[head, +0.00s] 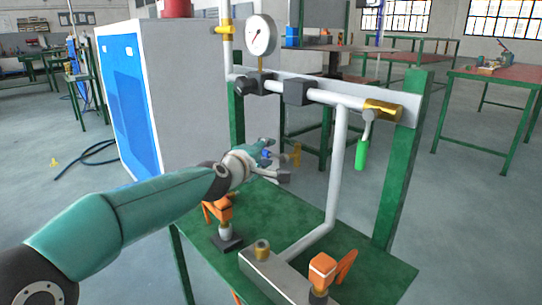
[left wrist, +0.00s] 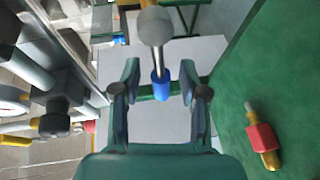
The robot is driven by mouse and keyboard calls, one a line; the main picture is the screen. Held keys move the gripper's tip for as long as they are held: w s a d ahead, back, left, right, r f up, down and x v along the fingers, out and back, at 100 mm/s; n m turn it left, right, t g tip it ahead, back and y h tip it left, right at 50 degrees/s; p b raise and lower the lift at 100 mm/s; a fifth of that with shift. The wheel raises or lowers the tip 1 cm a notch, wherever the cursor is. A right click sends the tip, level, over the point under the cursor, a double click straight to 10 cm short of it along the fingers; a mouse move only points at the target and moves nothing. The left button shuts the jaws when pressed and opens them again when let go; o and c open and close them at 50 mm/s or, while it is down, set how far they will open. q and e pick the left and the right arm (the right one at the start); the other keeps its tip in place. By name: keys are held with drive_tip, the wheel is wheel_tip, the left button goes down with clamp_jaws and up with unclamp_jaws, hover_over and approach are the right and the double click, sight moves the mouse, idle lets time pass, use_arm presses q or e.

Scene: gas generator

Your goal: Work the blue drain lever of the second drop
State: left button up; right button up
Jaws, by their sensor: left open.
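The blue drain lever (left wrist: 160,85) hangs from a rounded grey fitting (left wrist: 154,26) on a short rod in the left wrist view. My left gripper (left wrist: 160,88) is open, with one finger on each side of the blue grip and visible gaps to both. In the head view my left gripper (head: 268,158) is behind the pipe frame's lower part, above the green bench. Only a small blue patch (head: 266,154) shows there beside the fingers; most of the lever is hidden. My right gripper is not in view.
A pipe with a gauge (head: 261,36) runs across the green frame, and a green-handled lever (head: 361,152) hangs at its right. Orange-topped fittings (head: 323,268) stand on the green bench (head: 375,268). A large grey cabinet (head: 190,95) with a blue panel stands behind.

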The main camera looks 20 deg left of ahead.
use_arm(q)
drive_tip(key=v, duration=1.2)
idle(0.3)
